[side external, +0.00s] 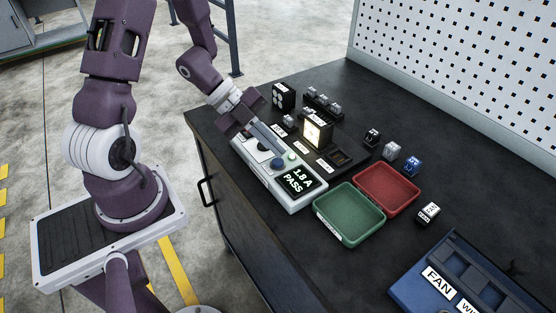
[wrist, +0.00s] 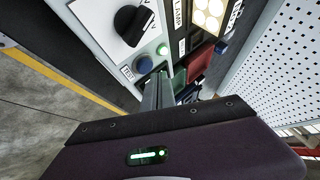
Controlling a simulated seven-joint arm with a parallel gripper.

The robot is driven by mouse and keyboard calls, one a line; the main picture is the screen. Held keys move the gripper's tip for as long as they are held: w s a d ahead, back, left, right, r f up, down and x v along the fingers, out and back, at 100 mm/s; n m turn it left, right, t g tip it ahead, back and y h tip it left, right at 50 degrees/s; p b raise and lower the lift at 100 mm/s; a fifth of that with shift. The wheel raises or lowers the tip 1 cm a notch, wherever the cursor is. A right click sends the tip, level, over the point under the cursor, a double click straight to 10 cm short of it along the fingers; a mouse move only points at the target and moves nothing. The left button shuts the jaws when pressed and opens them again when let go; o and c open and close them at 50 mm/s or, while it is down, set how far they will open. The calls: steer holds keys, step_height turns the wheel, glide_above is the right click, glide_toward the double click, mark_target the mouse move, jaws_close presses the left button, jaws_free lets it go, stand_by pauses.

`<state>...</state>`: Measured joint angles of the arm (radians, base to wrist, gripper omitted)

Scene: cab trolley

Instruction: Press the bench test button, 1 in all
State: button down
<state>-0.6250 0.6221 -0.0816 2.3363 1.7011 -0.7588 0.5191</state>
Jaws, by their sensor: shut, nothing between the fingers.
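The bench tester (side external: 262,174) is a pale box on the black bench; its display (side external: 299,179) reads "1.8 A PASS". Its round blue test button (side external: 277,162) has a green lamp (side external: 292,156) beside it. In the wrist view the blue button (wrist: 143,64) sits by a label, with the lit green lamp (wrist: 162,50) above right and a black knob (wrist: 133,22) farther up. My gripper (side external: 279,147) is shut and empty, over the tester, its tips close to the button. The wrist view shows the fingers (wrist: 159,82) just beside the button; I cannot tell whether they touch it.
A green tray (side external: 347,216) and a red tray (side external: 387,188) stand right of the tester, both empty. A lit lamp module (side external: 317,134) and small switches are behind it. Several loose switches lie farther right, near a blue holder (side external: 410,288). A pegboard (side external: 455,70) closes the back.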

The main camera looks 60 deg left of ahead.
mark_target(274, 160)
steer(key=shift+r, duration=2.5)
